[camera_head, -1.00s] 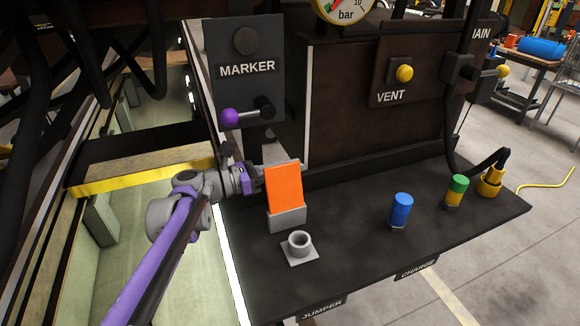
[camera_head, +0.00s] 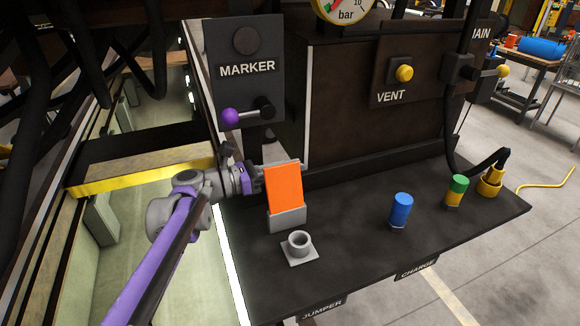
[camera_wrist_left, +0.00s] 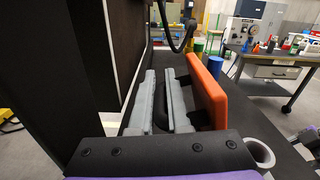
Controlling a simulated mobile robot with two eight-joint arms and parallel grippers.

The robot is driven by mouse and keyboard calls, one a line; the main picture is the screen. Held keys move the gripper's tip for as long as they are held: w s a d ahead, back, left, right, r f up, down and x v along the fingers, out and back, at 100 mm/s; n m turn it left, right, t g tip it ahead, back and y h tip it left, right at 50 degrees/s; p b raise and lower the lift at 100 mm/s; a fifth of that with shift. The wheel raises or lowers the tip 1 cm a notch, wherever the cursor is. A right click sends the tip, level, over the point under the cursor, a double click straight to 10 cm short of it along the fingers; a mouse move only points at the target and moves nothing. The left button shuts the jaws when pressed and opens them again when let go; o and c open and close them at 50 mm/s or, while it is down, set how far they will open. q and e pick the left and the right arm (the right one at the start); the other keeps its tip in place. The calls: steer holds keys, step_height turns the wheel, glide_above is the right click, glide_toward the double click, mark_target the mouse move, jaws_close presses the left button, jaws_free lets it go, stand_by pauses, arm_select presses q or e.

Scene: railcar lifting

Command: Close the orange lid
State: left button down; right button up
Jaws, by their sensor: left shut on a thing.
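The orange lid (camera_head: 284,187) stands nearly upright, slightly tilted, above a grey base (camera_head: 288,218) on the black bench. In the left wrist view, the lid (camera_wrist_left: 209,91) is right of my grey fingers. My left gripper (camera_head: 260,172) reaches in from the left, at the lid's back left side. In the left wrist view, the fingers (camera_wrist_left: 160,103) are close together with a dark part between them. I cannot tell exactly what this part is; the orange panel is outside the fingers. The finger tips are mostly hidden in the head view. My right gripper is not in view.
A grey socket (camera_head: 299,246) stands just in front of the lid's base. Blue (camera_head: 400,208) and green-yellow (camera_head: 456,190) cylinders stand further right. The MARKER panel (camera_head: 245,75) with its purple-knobbed lever (camera_head: 231,117) is above the gripper. Bench space right of the socket is clear.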

mark_target(299, 167)
arm_select(q)
steer(key=shift+s+r, duration=0.1)
steer(key=shift+s+d+r+m+p, duration=0.15)
steer(key=shift+s+r+m+p, duration=0.2)
steer(key=shift+m, duration=0.3)
steer(key=shift+s+d+r+m+p, duration=0.15)
steer(key=shift+s+r+m+p, duration=0.2)
steer(key=shift+m, duration=0.3)
steer(key=shift+s+d+r+m, duration=0.2)
steer(key=shift+s+m, duration=0.5)
steer(key=shift+m, duration=0.1)
steer(key=m, duration=0.1)
steer(key=s+m, duration=0.1)
steer(key=s+p, duration=0.1)
steer(key=shift+s+d+r+m, duration=0.1)
steer(key=shift+d+r+m, duration=0.15)
steer(key=shift+d+m, duration=0.15)
steer(key=s+d+f+m, duration=0.1)
steer(key=s+m, duration=0.2)
steer(key=m, duration=0.1)
steer(key=s+d+f+m, duration=0.1)
steer(key=s+f+m, duration=0.1)
steer(key=m, duration=0.3)
steer(key=s+d+f+m+p, duration=0.1)
steer(key=s+f+m, duration=0.1)
steer(key=s+m, duration=0.2)
steer(key=shift+s+f, duration=0.3)
steer(key=shift+f, duration=0.25)
